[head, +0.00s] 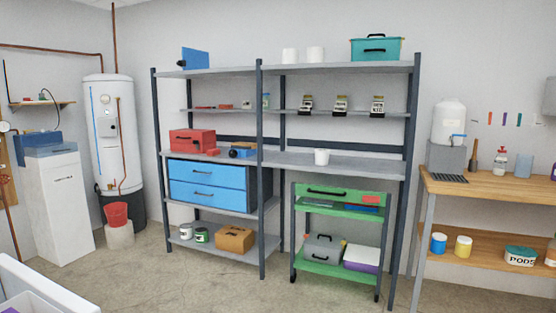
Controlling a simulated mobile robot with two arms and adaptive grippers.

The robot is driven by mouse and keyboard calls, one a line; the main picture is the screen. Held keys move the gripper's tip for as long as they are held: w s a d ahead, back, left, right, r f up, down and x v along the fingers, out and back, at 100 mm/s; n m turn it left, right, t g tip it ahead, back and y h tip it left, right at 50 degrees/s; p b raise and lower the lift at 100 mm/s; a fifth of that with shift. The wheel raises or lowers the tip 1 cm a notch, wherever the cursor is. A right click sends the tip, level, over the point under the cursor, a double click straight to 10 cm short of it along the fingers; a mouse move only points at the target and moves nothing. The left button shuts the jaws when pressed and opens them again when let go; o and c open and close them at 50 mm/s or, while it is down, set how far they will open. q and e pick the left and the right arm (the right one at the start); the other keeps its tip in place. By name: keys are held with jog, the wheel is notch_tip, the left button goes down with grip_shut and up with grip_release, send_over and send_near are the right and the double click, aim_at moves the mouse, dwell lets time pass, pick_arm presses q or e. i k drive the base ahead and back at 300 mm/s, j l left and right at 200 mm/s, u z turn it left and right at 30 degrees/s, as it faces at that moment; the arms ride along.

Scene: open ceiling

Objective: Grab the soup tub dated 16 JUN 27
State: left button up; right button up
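No tub with a readable date of 16 JUN 27 shows in the head view. A plain white tub (321,157) stands upright on the middle shelf of the rack, right of the centre post. Two more white tubs stand side by side on the top shelf, a left one (290,55) and a right one (315,54). I cannot tell whether any of these holds soup, and no date label can be read on them. Neither of my grippers is in view.
The grey shelf rack (335,162) holds red, blue and teal boxes. A green cart (333,196) stands before its right half. A wooden bench (490,187) is at right, a white cabinet (62,205) at left. A white-edged container (45,278) fills the near-left corner. The concrete floor between is clear.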

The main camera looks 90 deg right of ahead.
aim_at(321, 155)
jog(key=l+z, duration=0.1)
jog(key=z, duration=0.85)
jog(key=l+z, duration=0.15)
jog(key=z, duration=0.3)
jog(key=i+z, duration=0.1)
jog(key=z, duration=0.4)
jog(key=i+l+z, duration=0.25)
jog(key=z, duration=0.15)
jog(key=i+l+z, duration=0.2)
jog(key=z, duration=0.2)
jog(key=i+z, duration=0.35)
jog(key=i, duration=0.1)
